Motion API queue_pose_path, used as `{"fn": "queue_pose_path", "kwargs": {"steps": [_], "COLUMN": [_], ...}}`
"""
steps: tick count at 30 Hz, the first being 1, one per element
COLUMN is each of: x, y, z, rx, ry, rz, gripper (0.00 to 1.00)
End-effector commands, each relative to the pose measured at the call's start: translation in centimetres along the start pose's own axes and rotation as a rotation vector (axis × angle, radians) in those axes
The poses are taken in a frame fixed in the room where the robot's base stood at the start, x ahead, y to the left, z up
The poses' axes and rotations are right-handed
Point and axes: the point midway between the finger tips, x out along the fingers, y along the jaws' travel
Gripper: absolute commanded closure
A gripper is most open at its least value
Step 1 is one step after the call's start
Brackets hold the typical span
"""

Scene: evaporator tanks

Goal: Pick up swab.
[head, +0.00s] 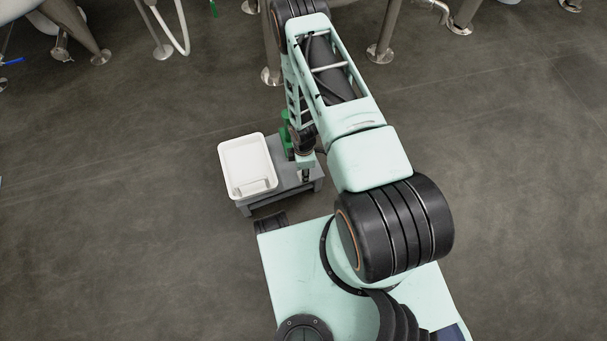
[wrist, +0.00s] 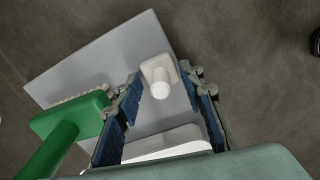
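In the wrist view, a small white piece, apparently the swab (wrist: 160,82), has a squarish base and a rounded cylinder pointing toward the camera. It is over the grey top of a low table (wrist: 95,68). My gripper (wrist: 161,86) is open, with its blue-padded fingers on either side of the white piece. A gap shows on both sides, and nothing is held. In the head view, my gripper (head: 305,173) points down over the table's right part; the swab cannot be made out clearly there.
A white tray (head: 248,166) covers the table's left part; its edge shows low in the wrist view. A green-handled brush (wrist: 60,142) with white bristles lies close to the left finger. Metal tank legs (head: 384,40) stand behind. The floor around is clear.

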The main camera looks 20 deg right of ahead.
Motion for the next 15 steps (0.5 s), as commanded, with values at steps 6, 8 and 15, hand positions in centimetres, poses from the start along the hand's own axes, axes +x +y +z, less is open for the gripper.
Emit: {"fn": "queue_pose_path", "kwargs": {"steps": [6,8,15], "x": [-0.05,-0.05,-0.06], "y": [-0.03,-0.03,-0.03], "z": [0.0,0.0,0.0], "rx": [0.0,0.0,0.0], "ry": [0.0,0.0,0.0], "rz": [0.0,0.0,0.0], "gripper": [0.84,0.9,1.0]}}
